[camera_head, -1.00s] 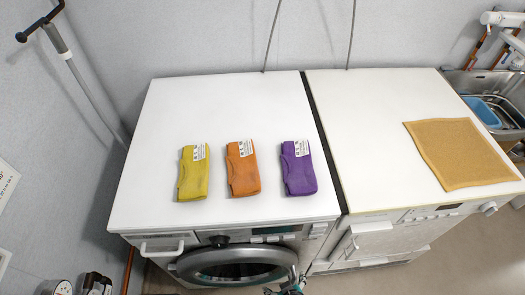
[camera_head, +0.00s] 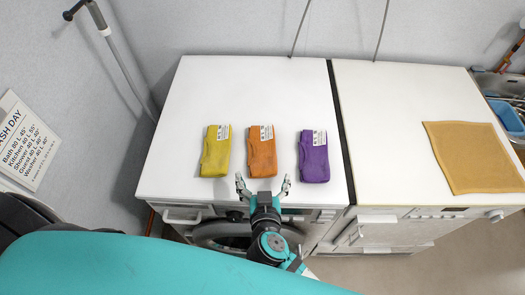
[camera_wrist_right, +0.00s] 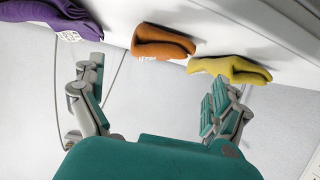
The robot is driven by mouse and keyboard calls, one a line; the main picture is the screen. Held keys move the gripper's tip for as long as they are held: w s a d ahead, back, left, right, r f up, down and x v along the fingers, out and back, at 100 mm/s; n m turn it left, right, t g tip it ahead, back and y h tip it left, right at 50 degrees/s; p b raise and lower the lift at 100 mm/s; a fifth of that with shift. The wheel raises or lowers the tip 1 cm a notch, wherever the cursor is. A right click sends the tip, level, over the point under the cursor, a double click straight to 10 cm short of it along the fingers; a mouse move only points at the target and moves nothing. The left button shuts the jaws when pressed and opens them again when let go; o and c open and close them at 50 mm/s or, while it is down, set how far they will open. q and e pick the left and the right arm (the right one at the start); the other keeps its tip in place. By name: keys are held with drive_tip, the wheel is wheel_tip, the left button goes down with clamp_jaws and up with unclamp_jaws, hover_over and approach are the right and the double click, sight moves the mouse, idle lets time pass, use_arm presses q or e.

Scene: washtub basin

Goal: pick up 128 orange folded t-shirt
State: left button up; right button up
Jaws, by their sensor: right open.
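The orange folded t-shirt (camera_head: 262,155) lies flat on the white top of the left machine, between a yellow folded cloth (camera_head: 215,155) and a purple folded cloth (camera_head: 313,160). A white label shows at its far end. My right gripper (camera_head: 264,182) is open and empty at the machine's front edge, just in front of the orange shirt and apart from it. In the right wrist view the orange shirt (camera_wrist_right: 162,42) shows beyond and between the open fingers (camera_wrist_right: 158,95). My left gripper is not in view.
The white machine top (camera_head: 190,100) is clear behind the cloths. A tan mat (camera_head: 475,157) lies on the right machine top. A sink with a blue tub (camera_head: 506,117) is at the far right. A grey pole stands at the left wall.

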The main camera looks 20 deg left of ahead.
sight(263, 163)
drive_tip(key=x, duration=0.3)
drive_tip(key=shift+b, duration=0.3)
drive_tip(key=b+x, duration=0.1)
drive_tip(key=x, duration=0.4)
drive_tip(key=shift+w+f+b, duration=0.2)
drive_tip(key=shift+b, duration=0.15)
drive_tip(key=shift+s+r, duration=0.1)
drive_tip(key=shift+c, duration=0.7)
drive_tip(key=c, duration=1)
drive_tip(key=shift+o, duration=0.2)
